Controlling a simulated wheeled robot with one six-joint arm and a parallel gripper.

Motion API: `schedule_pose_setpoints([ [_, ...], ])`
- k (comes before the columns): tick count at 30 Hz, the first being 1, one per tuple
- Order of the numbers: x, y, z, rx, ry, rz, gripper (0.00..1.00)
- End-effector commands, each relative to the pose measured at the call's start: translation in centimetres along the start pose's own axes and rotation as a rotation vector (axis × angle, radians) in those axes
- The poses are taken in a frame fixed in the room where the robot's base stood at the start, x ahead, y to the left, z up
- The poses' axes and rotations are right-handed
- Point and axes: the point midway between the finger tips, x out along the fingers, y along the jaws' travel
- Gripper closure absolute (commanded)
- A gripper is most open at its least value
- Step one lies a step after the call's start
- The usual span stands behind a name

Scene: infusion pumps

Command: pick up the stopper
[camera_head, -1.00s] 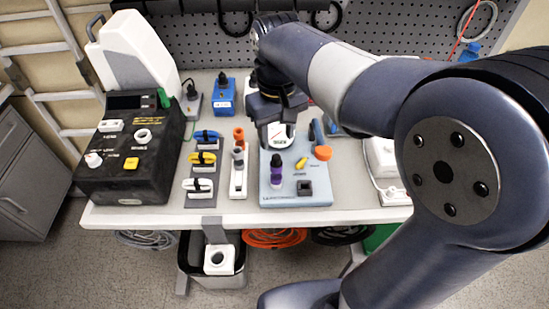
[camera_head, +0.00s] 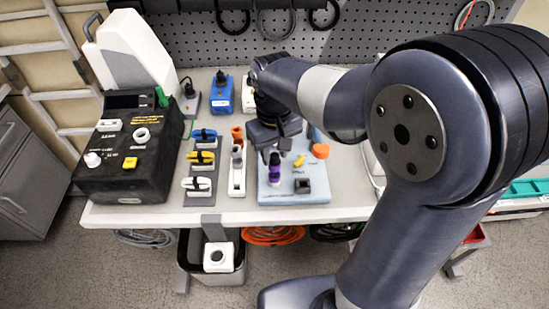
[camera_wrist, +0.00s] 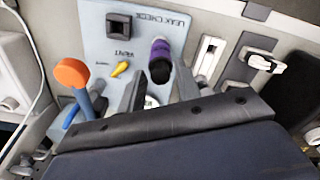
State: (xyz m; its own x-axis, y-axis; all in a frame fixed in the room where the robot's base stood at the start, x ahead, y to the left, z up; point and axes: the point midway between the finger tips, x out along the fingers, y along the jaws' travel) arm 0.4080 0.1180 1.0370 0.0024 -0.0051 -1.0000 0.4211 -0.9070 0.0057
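A purple upright piece with a black end (camera_head: 274,170), which looks like the stopper, stands on the light blue leak-check panel (camera_head: 310,196) on the bench. In the wrist view the purple piece (camera_wrist: 160,60) lies beyond my fingertips, roughly in line with the gap between them. My gripper (camera_head: 272,150) hangs just behind and above it in the head view. In the wrist view my gripper (camera_wrist: 157,88) has its two grey fingers apart with nothing held between them. I cannot tell how far the fingertips are from the piece. My gripper hides the gauge in the head view.
On the panel are a yellow vent lever (camera_head: 299,161), a black square socket (camera_head: 303,186) and an orange knob (camera_head: 320,151). Left of it stand a white switch strip (camera_head: 237,180), clips on a grey strip (camera_head: 200,185) and a black pump box (camera_head: 130,160).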

Motion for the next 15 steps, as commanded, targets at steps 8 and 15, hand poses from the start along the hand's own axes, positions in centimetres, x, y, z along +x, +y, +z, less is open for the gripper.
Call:
schedule_pose_setpoints([
  [8,-0.03,0.0,0.0,0.0,0.0,0.0,0.91],
  [15,-0.04,0.0,0.0,0.0,0.0,0.0,1.0],
])
